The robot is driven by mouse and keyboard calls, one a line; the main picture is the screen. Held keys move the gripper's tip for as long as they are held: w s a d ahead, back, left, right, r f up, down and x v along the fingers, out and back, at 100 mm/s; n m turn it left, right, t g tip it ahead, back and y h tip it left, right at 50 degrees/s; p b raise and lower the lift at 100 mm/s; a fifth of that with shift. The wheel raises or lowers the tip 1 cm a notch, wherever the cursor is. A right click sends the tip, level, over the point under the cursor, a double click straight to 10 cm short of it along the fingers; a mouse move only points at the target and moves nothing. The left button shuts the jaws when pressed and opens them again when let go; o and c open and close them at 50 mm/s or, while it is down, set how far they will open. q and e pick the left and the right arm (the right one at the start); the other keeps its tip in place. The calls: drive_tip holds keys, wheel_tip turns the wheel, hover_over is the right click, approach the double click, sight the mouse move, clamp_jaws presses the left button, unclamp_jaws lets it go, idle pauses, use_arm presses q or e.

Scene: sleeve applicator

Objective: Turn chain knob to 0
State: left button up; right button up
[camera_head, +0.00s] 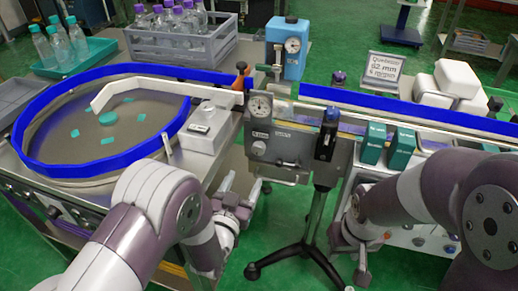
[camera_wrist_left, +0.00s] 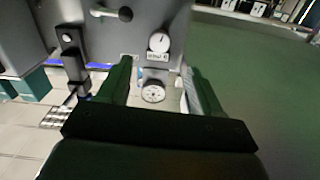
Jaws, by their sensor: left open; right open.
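The grey control box (camera_head: 285,142) carries a round white gauge (camera_head: 260,105) and a small round white knob (camera_head: 258,148) below it. In the left wrist view, the knob (camera_wrist_left: 158,42) has a dark pointer mark and a small label too blurred to read surely. The gauge (camera_wrist_left: 153,93) shows nearer, between my fingers. My left gripper (camera_head: 258,188) is open and empty, below and in front of the knob and apart from it; its fingers (camera_wrist_left: 160,82) stand either side of the gauge in the wrist view. My right gripper (camera_head: 358,262) is open, low right of the box.
A blue-rimmed round turntable (camera_head: 27,135) stands left. A blue-sided conveyor (camera_head: 425,113) runs right, with teal boxes (camera_head: 373,143) at its front. Green floor shows between the arms.

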sight(257, 152)
use_arm(q)
drive_tip(key=b+x, duration=0.1)
drive_tip(key=x, duration=0.9)
drive_tip(key=shift+w, duration=0.3)
drive_tip(key=c, duration=1.1)
